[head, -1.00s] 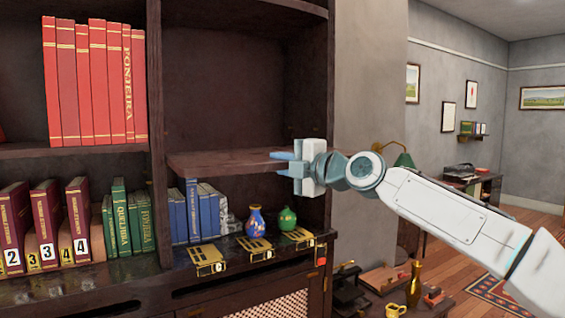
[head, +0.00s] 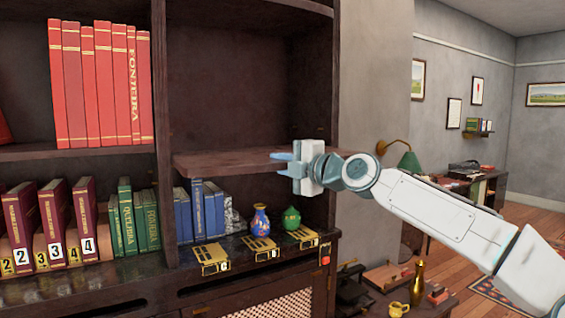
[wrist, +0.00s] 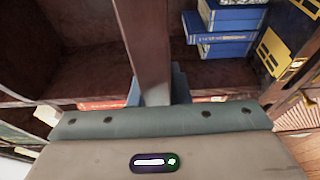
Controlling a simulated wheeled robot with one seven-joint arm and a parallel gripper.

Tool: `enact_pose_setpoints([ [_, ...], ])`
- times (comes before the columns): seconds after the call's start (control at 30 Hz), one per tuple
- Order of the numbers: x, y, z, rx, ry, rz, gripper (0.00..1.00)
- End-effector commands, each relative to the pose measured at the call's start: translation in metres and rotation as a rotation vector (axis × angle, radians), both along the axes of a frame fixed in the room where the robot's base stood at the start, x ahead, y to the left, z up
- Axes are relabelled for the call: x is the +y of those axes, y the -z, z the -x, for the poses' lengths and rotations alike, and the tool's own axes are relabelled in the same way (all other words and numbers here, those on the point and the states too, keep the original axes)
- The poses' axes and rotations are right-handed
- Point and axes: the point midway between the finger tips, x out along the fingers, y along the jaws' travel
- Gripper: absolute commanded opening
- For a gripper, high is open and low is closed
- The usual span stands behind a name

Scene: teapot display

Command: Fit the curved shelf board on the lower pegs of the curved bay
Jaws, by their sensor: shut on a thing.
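The curved shelf board (head: 225,162) is dark wood and lies about level in the right-hand bay of the bookcase, above the blue books. My gripper (head: 283,163) is shut on the board's front edge near its right end. In the wrist view the board (wrist: 147,40) runs away from between my fingers (wrist: 155,90). The curved bay (head: 240,90) is dark and empty above the board. The lower pegs are not visible, so I cannot tell whether the board touches them.
Blue books (head: 200,208), a blue vase (head: 260,220) and a green vase (head: 291,218) stand below the board. Brass number plates (head: 210,258) lie along the ledge. A dark upright (head: 163,120) separates the red books (head: 100,85) at left.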

Motion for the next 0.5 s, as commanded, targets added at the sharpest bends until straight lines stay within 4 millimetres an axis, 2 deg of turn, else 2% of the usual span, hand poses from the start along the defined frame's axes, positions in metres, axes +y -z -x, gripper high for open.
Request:
enact_pose_setpoints([
  [0.5,0.0061,-0.0034,-0.0093,-0.004,0.001,-0.004,0.00],
])
